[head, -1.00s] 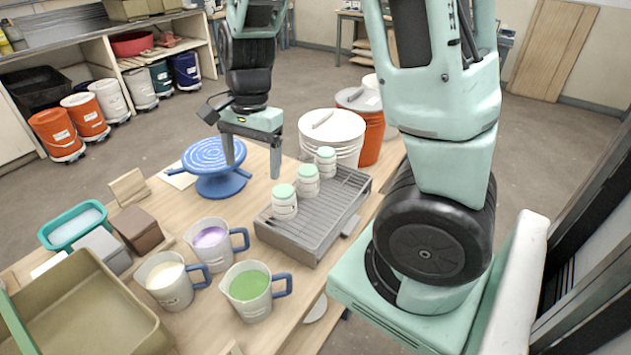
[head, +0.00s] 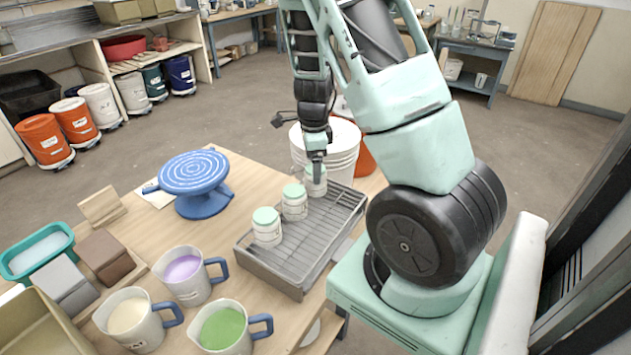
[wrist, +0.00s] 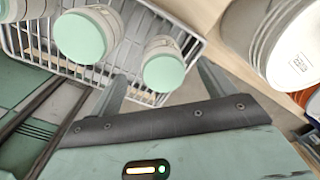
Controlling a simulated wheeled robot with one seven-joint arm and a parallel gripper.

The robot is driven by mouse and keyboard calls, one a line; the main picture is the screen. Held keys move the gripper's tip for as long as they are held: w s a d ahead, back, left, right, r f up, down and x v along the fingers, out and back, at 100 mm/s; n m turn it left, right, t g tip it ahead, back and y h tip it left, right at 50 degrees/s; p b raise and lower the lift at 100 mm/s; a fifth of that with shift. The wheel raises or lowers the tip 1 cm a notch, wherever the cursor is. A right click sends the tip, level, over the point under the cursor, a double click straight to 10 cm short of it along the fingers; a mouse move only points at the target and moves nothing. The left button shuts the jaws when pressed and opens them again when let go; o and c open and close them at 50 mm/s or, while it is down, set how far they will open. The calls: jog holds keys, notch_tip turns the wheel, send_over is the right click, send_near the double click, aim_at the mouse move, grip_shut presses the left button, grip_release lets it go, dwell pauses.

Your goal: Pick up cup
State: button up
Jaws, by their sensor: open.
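Three white jars with pale green lids stand in a row on a grey slatted rack: the near jar (head: 267,229), the middle jar (head: 294,203) and the far jar (head: 316,184). Three grey measuring cups with blue handles stand at the front left: a purple-filled cup (head: 189,278), a cream-filled cup (head: 135,318) and a green-filled cup (head: 226,328). My gripper (head: 316,157) is open, right over the far jar. In the wrist view the far jar (wrist: 163,72) shows between my spread fingertips (wrist: 165,82); I cannot tell whether they touch it.
The grey rack (head: 290,277) sits on the wooden table (head: 237,216). A white bucket (head: 342,155) stands close behind the far jar. A blue turntable (head: 195,180) is to the left. A tan tray (head: 40,330) and a teal tub (head: 36,250) are at front left.

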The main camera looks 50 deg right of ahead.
aim_at(314, 191)
jog(key=shift+w+d+f, duration=0.1)
jog(key=shift+w+f, duration=0.05)
jog(key=shift+f, duration=3)
jog(key=c, duration=1.2)
